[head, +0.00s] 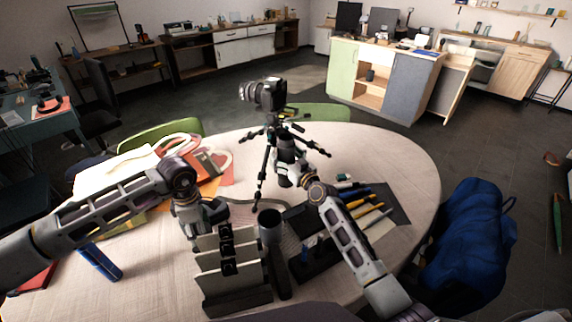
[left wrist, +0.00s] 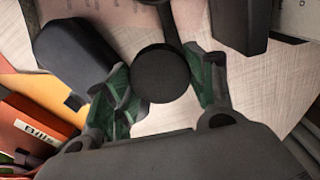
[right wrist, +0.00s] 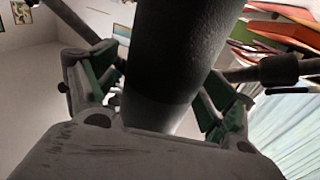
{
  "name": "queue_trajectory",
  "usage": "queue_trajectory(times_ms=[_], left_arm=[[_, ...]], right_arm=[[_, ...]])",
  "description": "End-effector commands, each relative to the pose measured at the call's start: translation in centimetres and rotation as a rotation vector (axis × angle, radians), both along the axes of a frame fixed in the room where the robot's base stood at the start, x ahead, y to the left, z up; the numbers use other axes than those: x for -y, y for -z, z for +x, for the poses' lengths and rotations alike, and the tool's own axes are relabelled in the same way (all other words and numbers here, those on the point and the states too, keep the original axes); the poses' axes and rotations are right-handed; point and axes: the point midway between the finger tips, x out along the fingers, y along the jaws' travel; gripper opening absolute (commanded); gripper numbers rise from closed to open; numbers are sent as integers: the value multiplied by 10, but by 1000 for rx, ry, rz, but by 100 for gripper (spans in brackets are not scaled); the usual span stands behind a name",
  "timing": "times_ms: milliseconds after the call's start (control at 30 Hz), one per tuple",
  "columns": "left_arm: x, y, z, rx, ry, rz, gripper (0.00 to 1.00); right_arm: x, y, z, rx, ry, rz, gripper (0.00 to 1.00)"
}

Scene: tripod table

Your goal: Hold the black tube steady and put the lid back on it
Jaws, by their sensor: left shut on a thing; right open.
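The black tube (head: 284,181) stands beneath the tripod, at my right gripper. My right gripper (head: 288,164) is open. My left gripper (head: 207,214) points down over the table, left of the tube and apart from it. In the left wrist view a round black disc, which looks like the lid (left wrist: 161,74), sits between its closed fingers. The head view hides the lid behind the gripper.
A tripod with a camera (head: 265,94) spreads its legs around the tube. A file holder (head: 238,285), dark grey cup (head: 270,232) and black tray (head: 312,262) crowd the front. Books (head: 207,165) lie at left. The table's right side (head: 400,165) is clear.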

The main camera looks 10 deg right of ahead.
Motion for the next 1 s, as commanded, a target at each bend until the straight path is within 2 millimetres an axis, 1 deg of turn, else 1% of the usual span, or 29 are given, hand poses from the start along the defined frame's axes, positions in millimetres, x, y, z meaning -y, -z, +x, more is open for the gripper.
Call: queue_trajectory(times_ms=[367,400,867,1000], left_arm=[[0,0,0,0,0,0,39],[0,0,0,0,0,0,39],[0,0,0,0,0,0,39],[0,0,0,0,0,0,39]], right_arm=[[0,0,0,0,0,0,84],[0,0,0,0,0,0,82],[0,0,0,0,0,0,24],[1,-2,0,3,1,0,23]])
